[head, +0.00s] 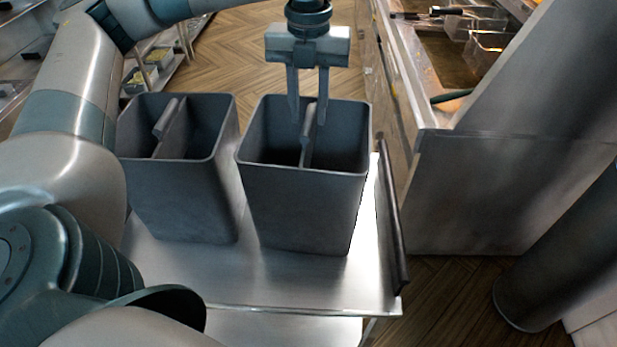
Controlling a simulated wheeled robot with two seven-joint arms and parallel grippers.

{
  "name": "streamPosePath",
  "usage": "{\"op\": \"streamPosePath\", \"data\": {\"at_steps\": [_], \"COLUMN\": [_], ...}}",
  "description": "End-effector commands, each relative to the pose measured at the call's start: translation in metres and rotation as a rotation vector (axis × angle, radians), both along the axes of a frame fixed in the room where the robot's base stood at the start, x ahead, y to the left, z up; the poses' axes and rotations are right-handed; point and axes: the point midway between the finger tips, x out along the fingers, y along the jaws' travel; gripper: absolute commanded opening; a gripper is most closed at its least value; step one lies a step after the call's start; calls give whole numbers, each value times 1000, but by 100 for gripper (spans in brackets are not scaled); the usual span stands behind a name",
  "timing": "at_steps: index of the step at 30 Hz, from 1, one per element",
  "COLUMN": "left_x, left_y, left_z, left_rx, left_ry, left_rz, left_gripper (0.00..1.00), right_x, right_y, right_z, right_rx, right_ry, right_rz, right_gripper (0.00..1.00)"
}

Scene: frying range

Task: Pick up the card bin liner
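Two tall dark grey open-topped bins stand side by side, a left bin (182,200) and a right bin (304,208). Each has an upright grey divider or grip bar inside; the right bin's bar (307,148) runs front to back. I cannot tell which part is called the card bin liner. My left gripper (308,118) points down over the right bin, with its fingertips at the bin's mouth. Its fingers are apart, one on each side of the bar's far end; contact is not visible. My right gripper is not in view.
The bins stand on a metal cart (275,285) with a dark upright rail (391,215) on its right edge. A steel frying counter (470,190) stands to the right. Shelving (150,65) is behind the left bin. Open wooden floor (232,55) lies beyond the cart.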

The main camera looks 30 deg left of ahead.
Motion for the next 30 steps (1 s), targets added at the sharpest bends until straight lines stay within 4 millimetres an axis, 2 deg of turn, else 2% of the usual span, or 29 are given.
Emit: {"op": "streamPosePath", "data": {"at_steps": [17, 30], "left_x": [0, 0], "left_y": [0, 0], "left_z": [-12, -61], "left_rx": [0, 0], "left_ry": [1, 1], "left_rz": [1, 1], "left_gripper": [28, 28], "right_x": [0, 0], "right_y": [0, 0], "right_z": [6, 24], "right_rx": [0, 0], "right_ry": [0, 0], "right_rz": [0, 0], "right_gripper": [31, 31]}}
